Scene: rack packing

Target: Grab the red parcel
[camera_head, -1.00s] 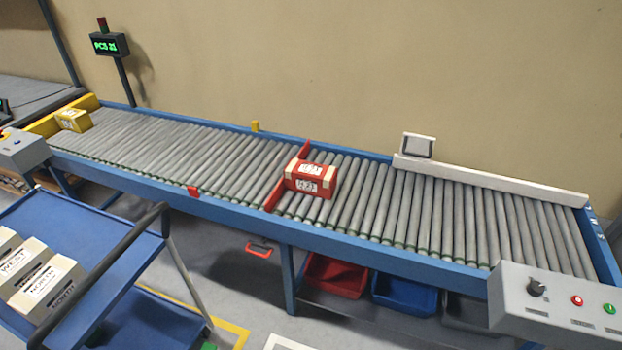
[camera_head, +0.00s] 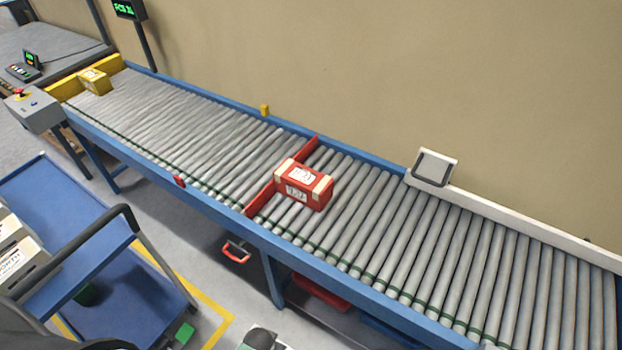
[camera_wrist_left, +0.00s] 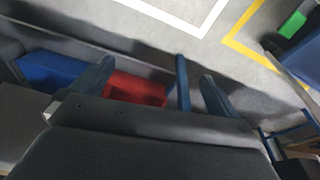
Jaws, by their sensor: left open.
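The red parcel (camera_head: 304,185) is a box with cream tape at its ends and white labels on its top and front. It lies on the roller conveyor (camera_head: 400,235), just right of the red stop bar (camera_head: 282,178). My left gripper (camera_wrist_left: 155,78) shows in the left wrist view with its two fingers apart and nothing between them. It is over the floor by the conveyor's underside, and the red parcel is not in that view.
A yellow parcel (camera_head: 95,81) sits at the conveyor's far left end. A blue cart (camera_head: 60,205) with white-labelled boxes stands at the left. A red bin (camera_wrist_left: 135,88) and a blue bin (camera_wrist_left: 50,70) are under the conveyor. A white-backed panel (camera_head: 434,167) stands on the far rail.

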